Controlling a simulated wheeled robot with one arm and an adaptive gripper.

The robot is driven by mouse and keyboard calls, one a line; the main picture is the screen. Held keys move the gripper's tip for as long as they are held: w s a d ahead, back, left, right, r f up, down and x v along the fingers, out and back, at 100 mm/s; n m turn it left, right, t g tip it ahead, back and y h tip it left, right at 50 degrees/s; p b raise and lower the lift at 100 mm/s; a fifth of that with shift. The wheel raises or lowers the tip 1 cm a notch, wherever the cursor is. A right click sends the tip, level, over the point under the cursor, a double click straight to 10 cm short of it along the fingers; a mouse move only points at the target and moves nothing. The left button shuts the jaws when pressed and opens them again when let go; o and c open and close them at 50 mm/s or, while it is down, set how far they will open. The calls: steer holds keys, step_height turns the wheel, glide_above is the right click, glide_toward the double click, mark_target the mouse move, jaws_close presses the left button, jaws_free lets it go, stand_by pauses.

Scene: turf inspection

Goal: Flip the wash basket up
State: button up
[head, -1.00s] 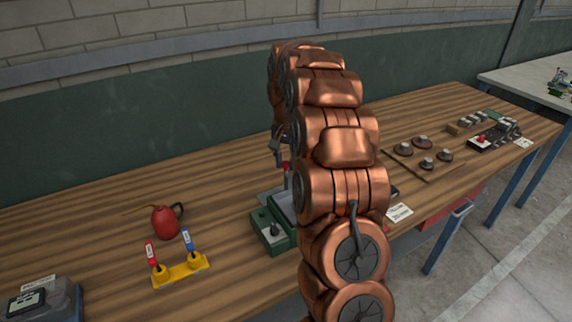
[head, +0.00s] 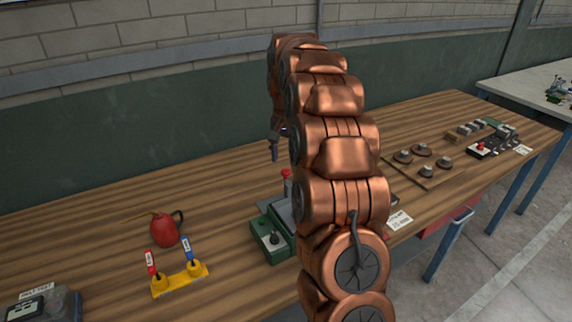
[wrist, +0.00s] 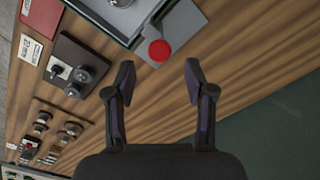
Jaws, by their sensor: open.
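A green machine (head: 272,241) with a grey top and a black knob stands on the bench, partly hidden behind my arm. A red knob (head: 286,174) stands upright on its far side. In the wrist view the red knob (wrist: 159,50) shows just beyond and between my fingertips, beside a grey metal tray-like part (wrist: 118,14). I cannot tell for certain which part is the wash basket. My gripper (head: 275,155) is open and empty, above and behind the red knob; its two spread fingers show in the wrist view (wrist: 160,72).
A red oil can (head: 164,231) and a yellow stand (head: 180,280) with red and blue tagged tools are at left. A board with several round knobs (head: 423,150) lies at right. A dark control block (wrist: 75,68) sits beside the machine. The wall is behind the bench.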

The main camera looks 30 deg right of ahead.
step_height(320, 180, up, 8)
stand_by(0.5)
steer(key=shift+f, duration=0.1)
stand_by(0.4)
